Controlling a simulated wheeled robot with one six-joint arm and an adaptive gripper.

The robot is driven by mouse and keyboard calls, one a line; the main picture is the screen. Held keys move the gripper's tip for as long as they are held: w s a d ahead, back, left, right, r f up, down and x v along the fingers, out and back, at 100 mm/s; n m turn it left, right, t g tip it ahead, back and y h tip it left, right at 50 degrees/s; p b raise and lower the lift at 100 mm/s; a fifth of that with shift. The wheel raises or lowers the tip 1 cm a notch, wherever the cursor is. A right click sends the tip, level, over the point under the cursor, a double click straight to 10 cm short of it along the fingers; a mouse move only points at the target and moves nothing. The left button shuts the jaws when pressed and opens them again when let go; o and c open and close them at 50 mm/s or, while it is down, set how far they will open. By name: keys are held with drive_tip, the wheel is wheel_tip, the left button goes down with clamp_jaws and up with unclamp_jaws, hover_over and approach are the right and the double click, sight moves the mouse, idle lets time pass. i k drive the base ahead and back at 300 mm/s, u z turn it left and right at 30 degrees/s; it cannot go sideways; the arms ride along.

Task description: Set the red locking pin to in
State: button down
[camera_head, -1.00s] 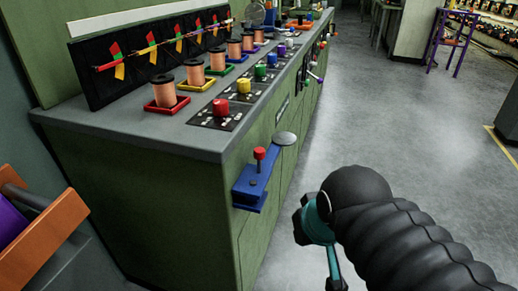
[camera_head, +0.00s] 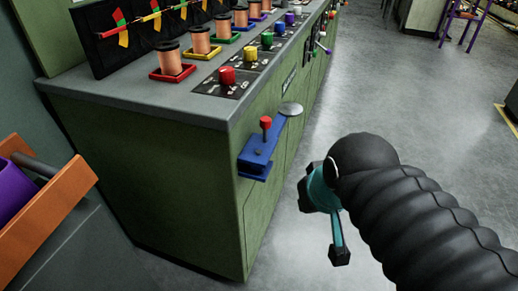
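The red locking pin (camera_head: 265,123) stands upright with its red knob raised on a short stem above a blue bracket (camera_head: 257,157). The bracket juts from the front of the green bench, near its corner. A round grey disc (camera_head: 291,110) sits at the bracket's far end. My gripper (camera_head: 321,225) is to the right of the bracket and lower in the picture, over the floor. Its two dark fingertips are apart, with nothing seen between them. It does not touch the pin or the bracket. My black arm hides part of the floor at right.
The green bench (camera_head: 150,150) runs away along the left, with copper spools (camera_head: 170,60) in coloured trays and a row of coloured knobs (camera_head: 227,76) on top. An orange-edged bin (camera_head: 45,215) stands at lower left. Grey floor (camera_head: 420,110) is clear to the right.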

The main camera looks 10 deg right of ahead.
sight(265, 122)
drive_tip(key=k, duration=0.9)
drive_tip(key=z, duration=0.2)
drive_tip(key=i, duration=0.45)
drive_tip(key=z, duration=0.15)
